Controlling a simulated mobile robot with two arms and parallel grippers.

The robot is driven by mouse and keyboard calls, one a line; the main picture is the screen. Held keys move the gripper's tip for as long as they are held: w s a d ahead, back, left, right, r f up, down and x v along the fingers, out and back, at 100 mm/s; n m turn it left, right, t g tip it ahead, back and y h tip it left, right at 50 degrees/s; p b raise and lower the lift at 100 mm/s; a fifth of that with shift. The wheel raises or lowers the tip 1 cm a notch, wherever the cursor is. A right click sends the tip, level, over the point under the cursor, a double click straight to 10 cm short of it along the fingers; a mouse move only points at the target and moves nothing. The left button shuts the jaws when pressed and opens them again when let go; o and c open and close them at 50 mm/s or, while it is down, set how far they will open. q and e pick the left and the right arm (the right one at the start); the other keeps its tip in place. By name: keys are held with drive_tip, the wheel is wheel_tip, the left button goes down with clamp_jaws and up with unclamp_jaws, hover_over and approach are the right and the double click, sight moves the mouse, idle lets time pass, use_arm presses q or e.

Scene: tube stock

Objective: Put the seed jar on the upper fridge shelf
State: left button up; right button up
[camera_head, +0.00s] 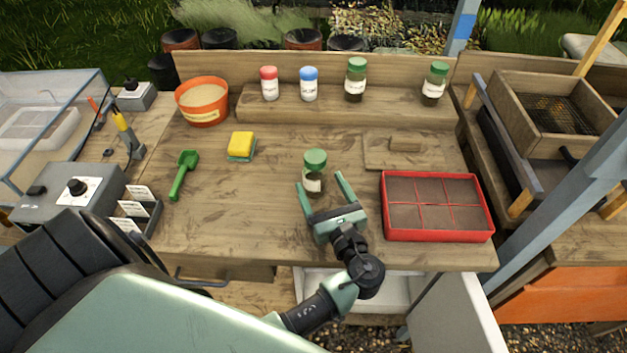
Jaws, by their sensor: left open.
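A glass jar with a green lid (315,160) and a pale label stands upright on the bench. My left gripper (320,181) is open, with its two fingers pointing away from me on either side of the jar's lower body. I cannot tell whether a finger touches it. Two similar green-lidded jars, one left (355,80) and one right (436,84), stand on the raised back ledge. Below the bench front is a white fridge interior (395,288), with its door (458,315) swung open. My arm hides part of it, and its shelves are hard to make out. My right gripper is out of view.
A red divided seed tray (437,237) lies right of the gripper. A yellow sponge (241,144), a green trowel (184,174) and an orange pot (203,112) are to the left. Red-lidded (269,84) and blue-lidded (309,84) shakers stand on the ledge. A blue-grey post (555,220) rises at right.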

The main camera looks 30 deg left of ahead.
sight(311, 161)
use_arm(q)
drive_tip(key=shift+w+a+r, duration=0.15)
drive_tip(key=shift+w+a, duration=0.05)
drive_tip(key=shift+a, duration=0.1)
drive_tip(key=shift+w+a+r+p, duration=0.2)
drive_tip(key=shift+a+p, duration=0.05)
drive_tip(key=shift+p, duration=0.05)
drive_tip(key=shift+w+a+r+p, duration=0.15)
drive_tip(key=shift+w+a+p, duration=0.2)
drive_tip(key=shift+a, duration=0.15)
drive_tip(key=x, duration=0.2)
drive_tip(key=p+x, duration=0.1)
drive_tip(key=shift+w+a+r, duration=0.2)
drive_tip(key=shift+a+r, duration=0.15)
drive_tip(key=shift+r, duration=0.05)
drive_tip(key=shift+w+a+f, duration=0.15)
drive_tip(key=shift+w+a, duration=0.1)
drive_tip(key=shift+a, duration=0.1)
clamp_jaws()
